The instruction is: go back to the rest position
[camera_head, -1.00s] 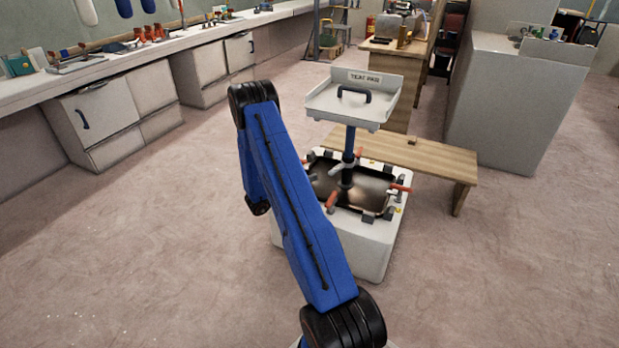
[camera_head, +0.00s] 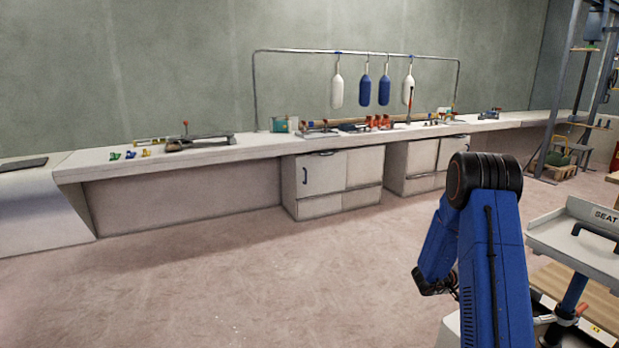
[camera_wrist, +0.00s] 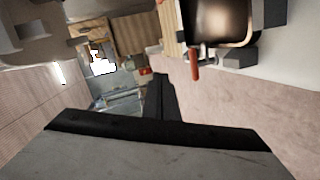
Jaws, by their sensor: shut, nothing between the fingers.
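My blue arm stands at the right of the head view, bent at its black elbow, with its forearm hanging down on the left side. My gripper (camera_head: 434,284) is a small dark shape at the lower end of that forearm, above the open floor and left of the seat stand. In the wrist view my gripper (camera_wrist: 160,98) shows as dark narrow fingers, shut with nothing between them. The fingers touch nothing that I can see.
A long white workbench (camera_head: 230,149) with cabinets runs along the wall. White and blue fenders (camera_head: 366,90) hang from a rail. The seat stand's tray (camera_head: 575,240) is close on my arm's right. The pinkish floor (camera_head: 220,285) is clear at left and centre.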

